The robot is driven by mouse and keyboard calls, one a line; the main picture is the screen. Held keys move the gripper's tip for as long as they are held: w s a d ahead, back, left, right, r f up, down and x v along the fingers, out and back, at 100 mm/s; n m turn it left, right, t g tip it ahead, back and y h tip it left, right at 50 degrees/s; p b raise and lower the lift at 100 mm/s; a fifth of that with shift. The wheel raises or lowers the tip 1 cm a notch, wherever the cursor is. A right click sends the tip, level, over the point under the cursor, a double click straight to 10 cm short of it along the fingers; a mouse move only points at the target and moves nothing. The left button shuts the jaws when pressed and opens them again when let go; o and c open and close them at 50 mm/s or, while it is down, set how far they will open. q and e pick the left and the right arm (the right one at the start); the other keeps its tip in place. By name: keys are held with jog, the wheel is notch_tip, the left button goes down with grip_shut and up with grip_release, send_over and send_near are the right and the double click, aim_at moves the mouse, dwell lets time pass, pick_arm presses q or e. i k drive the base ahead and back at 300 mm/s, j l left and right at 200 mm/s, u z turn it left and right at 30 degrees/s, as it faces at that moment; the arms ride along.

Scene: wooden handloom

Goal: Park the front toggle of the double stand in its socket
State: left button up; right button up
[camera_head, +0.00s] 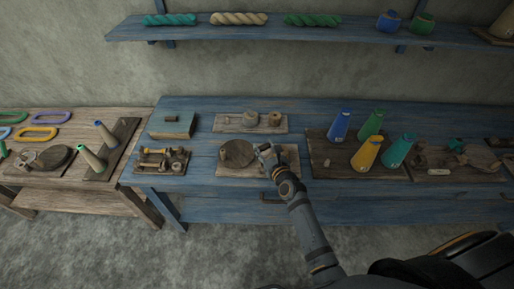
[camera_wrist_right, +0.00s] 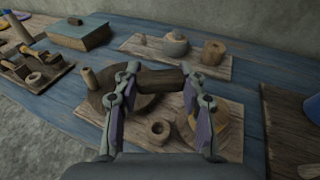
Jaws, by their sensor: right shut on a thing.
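My right gripper (camera_head: 266,150) is above the front middle board (camera_head: 285,170) of the blue table. In the right wrist view, the gripper (camera_wrist_right: 160,80) is shut on a short dark wooden toggle (camera_wrist_right: 163,80), held level between its fingers. Below it, the board (camera_wrist_right: 185,150) carries a dark round disc (camera_wrist_right: 100,105) with a small upright peg (camera_wrist_right: 89,78) on the left. A small ring-shaped socket (camera_wrist_right: 158,130) stands in front, and a paler round piece (camera_wrist_right: 225,135) is on the right, partly hidden by a finger. The toggle looks clear of the socket. My left gripper is out of view.
Behind is a board (camera_head: 222,122) with small wooden pieces. To the left are a blue-grey box (camera_head: 172,126) and a tray of wooden parts (camera_head: 163,161). To the right, a board (camera_head: 330,168) holds colored cones, including a yellow one (camera_head: 367,152).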

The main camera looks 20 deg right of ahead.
aim_at(181, 149)
jog(key=i+j, duration=0.1)
jog(key=j, duration=0.35)
jog(key=i+j, duration=0.1)
jog(key=j, duration=0.35)
jog(key=i+j, duration=0.1)
jog(key=j, duration=0.35)
jog(key=i+j, duration=0.1)
jog(key=j, duration=0.3)
